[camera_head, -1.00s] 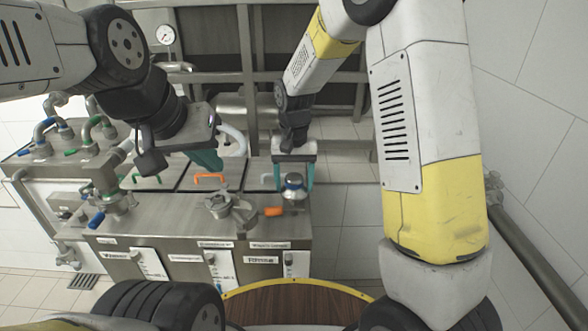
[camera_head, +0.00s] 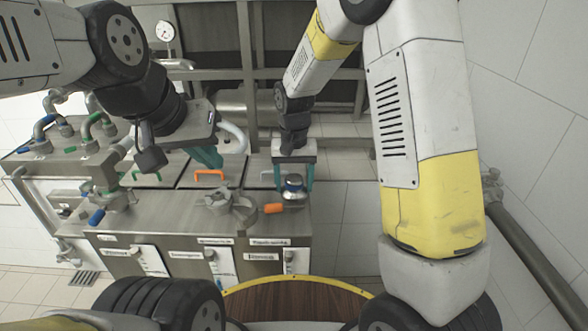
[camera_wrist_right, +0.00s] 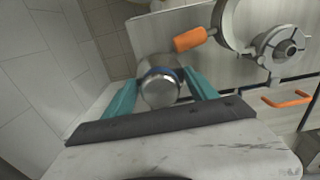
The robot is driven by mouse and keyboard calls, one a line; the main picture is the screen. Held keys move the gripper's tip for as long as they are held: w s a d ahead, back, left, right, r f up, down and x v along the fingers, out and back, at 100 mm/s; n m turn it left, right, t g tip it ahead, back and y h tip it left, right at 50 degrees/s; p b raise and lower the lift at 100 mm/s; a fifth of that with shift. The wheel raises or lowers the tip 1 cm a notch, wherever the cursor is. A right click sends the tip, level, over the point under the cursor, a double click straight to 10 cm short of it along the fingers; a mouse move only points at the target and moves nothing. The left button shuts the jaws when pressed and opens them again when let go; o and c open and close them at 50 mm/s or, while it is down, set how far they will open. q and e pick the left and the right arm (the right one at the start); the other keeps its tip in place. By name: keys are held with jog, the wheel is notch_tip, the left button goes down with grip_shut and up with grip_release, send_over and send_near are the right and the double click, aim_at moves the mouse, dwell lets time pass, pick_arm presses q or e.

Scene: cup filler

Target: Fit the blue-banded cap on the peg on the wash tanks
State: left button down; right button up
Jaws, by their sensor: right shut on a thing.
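The blue-banded cap (camera_head: 292,183) is a small silver piece with a blue band, at the right end of the wash tanks (camera_head: 160,212). My right gripper (camera_head: 294,180) points down with its teal fingers on either side of the cap, shut on it. In the right wrist view the cap (camera_wrist_right: 160,88) sits between the fingertips (camera_wrist_right: 162,88), its blue band at the upper edge. I cannot make out the peg, or whether the cap touches anything below. My left gripper (camera_head: 207,157) hangs over the middle of the tanks; its finger gap is unclear.
Grey round fittings (camera_head: 218,201) stand left of the cap. An orange handle (camera_head: 273,208) lies close to it, also seen in the right wrist view (camera_wrist_right: 190,40). An orange lid handle (camera_head: 209,174) is behind, and valves (camera_head: 100,205) are at the left. Floor shows right of the tanks.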

aim_at(294, 177)
jog(key=shift+f, duration=0.95)
jog(key=o, duration=1.8)
jog(key=shift+r, duration=0.1)
notch_tip(294, 177, up, 12)
jog(key=shift+r, duration=0.3)
